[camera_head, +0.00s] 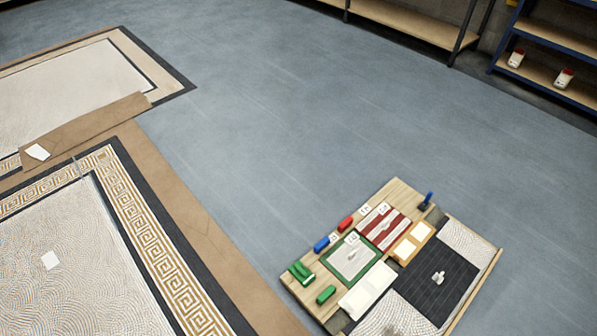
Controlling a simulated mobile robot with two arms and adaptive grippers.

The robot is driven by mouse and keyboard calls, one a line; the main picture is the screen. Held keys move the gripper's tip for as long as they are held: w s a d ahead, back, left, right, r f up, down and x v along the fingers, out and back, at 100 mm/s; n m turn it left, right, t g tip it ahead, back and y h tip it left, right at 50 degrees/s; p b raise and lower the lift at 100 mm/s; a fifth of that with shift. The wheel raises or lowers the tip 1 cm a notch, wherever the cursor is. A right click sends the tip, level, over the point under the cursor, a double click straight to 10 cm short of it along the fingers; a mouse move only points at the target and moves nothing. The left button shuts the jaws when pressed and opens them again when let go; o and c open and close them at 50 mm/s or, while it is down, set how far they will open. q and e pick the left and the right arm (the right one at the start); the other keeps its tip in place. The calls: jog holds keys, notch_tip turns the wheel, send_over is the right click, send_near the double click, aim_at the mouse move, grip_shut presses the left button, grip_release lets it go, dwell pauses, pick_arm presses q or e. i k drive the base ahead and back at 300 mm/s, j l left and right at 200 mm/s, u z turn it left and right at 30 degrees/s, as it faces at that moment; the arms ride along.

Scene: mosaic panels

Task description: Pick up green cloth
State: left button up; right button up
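A wooden board or low table (400,188) stands on the floor at the lower right. At its left corner lies a small green item (301,273), and a second green item (326,294) lies a little to the right and nearer. Both are too small to tell for sure whether either is the green cloth. A green-framed panel (372,263) lies to their right. Neither of my grippers is in view.
The board also holds blue (321,244) and red (345,223) items, a red-and-white panel (383,226) and a dark tiled panel (424,284). Mosaic panels (60,250) cover the left floor. Shelves (560,45) stand at the back right. The grey floor (290,110) between is clear.

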aim_at(305, 277)
jog(key=k+j+z, duration=0.2)
jog(key=k, duration=0.2)
jog(key=k+j, duration=0.9)
